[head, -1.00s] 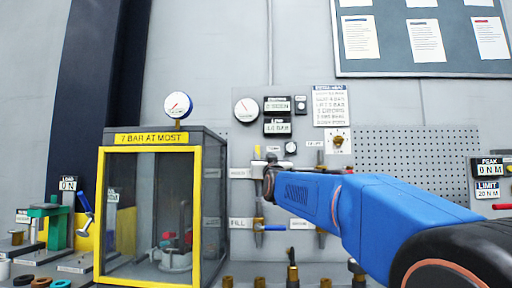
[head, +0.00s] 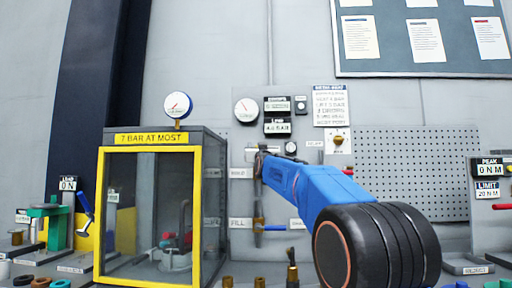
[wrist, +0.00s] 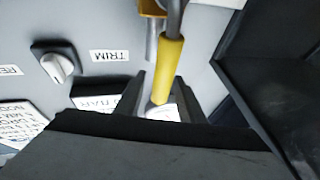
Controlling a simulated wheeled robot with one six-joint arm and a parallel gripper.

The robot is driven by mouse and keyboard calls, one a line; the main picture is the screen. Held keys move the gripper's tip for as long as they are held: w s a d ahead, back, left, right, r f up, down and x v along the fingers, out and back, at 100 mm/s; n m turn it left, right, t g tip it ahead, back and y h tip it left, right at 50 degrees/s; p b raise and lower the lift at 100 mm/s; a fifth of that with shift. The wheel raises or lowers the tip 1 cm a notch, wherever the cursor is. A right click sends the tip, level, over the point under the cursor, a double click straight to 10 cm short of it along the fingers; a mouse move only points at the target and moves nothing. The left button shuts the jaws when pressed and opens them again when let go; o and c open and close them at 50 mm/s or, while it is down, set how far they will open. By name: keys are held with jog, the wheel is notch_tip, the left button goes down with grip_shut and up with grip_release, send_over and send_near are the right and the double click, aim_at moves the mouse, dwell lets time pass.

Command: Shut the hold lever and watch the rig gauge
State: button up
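A lever with a yellow grip (wrist: 170,65) shows close up in the wrist view, its grip running down between the two fingers of my gripper (wrist: 163,100). The fingers stand apart on either side of it; I cannot tell whether they touch it. I cannot read a label naming this lever. In the head view my gripper (head: 260,165) is at the wall panel, and the arm hides part of the levers there. A round white gauge (head: 178,105) stands on the yellow-framed cabinet, its red needle pointing lower left. A second round gauge (head: 246,110) is on the panel.
A blue-handled lever (head: 270,228) beside the FILL label is below my gripper. A TRIM knob (wrist: 58,65) shows left of the lever in the wrist view. The glass cabinet (head: 198,215) stands close on the left. Several fittings stand along the bench front.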

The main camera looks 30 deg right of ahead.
jog(key=shift+x, duration=0.85)
grip_shut()
jog(key=shift+s, duration=0.1)
